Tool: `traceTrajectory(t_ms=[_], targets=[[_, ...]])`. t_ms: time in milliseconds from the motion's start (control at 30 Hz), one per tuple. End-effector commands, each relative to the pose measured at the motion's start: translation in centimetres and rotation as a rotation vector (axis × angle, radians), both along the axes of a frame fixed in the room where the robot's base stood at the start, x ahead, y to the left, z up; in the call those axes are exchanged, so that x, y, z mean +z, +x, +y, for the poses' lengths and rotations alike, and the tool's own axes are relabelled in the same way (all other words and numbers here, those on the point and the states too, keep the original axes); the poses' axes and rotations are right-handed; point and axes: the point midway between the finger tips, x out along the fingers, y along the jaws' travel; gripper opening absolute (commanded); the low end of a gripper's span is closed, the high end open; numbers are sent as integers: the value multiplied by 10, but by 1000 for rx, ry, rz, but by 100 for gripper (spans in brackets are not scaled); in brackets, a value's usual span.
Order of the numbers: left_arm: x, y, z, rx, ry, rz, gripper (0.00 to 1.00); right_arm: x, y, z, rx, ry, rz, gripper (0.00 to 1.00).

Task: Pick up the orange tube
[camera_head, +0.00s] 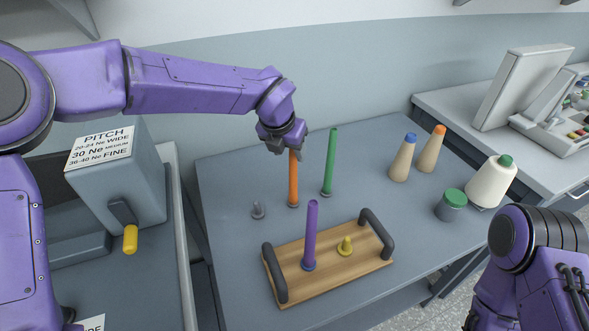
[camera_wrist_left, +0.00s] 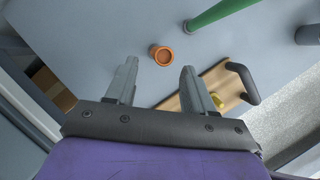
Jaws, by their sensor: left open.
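The orange tube (camera_head: 293,180) stands upright on a peg on the grey table, behind the wooden tray. My left gripper (camera_head: 288,146) is right above it, pointing down, and covers its top end. In the left wrist view the tube's open round end (camera_wrist_left: 162,55) shows almost end-on, between and slightly beyond the tips of the two spread fingers (camera_wrist_left: 159,68). The left gripper is open, and I cannot tell how far the fingers reach down beside the tube. My right arm shows at the lower right of the head view, with its gripper out of sight.
A green tube (camera_head: 331,162) stands close to the right. The wooden tray (camera_head: 350,271) with dark handles holds a purple tube (camera_head: 310,234) and a yellow peg (camera_head: 345,246). A bare grey peg (camera_head: 258,210) is at left. Thread cones (camera_head: 402,160) stand at right.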

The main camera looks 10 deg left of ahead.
Motion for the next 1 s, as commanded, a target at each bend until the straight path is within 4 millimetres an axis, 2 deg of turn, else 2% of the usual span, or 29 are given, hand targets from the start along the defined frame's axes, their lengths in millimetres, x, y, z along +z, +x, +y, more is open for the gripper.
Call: traceTrajectory(t_ms=[167, 300, 433, 600, 767, 1000], targets=[[-24, 16, -2, 1, 4, 10, 53, 13, -1, 0, 0, 0, 1, 43], [-51, 27, -4, 1, 2, 13, 53, 21, 0, 0, 0, 0, 0, 43], [-61, 31, -5, 1, 1, 11, 53, 22, 0, 0, 0, 0, 0, 43], [-62, 31, -5, 1, 0, 11, 53, 21, 0, 0, 0, 0, 0, 43], [-61, 31, -5, 1, 0, 11, 1, 21, 0, 0, 0, 0, 0, 43], [-61, 30, -5, 1, 1, 11, 0, 21, 0, 0, 0, 0, 0, 43]])
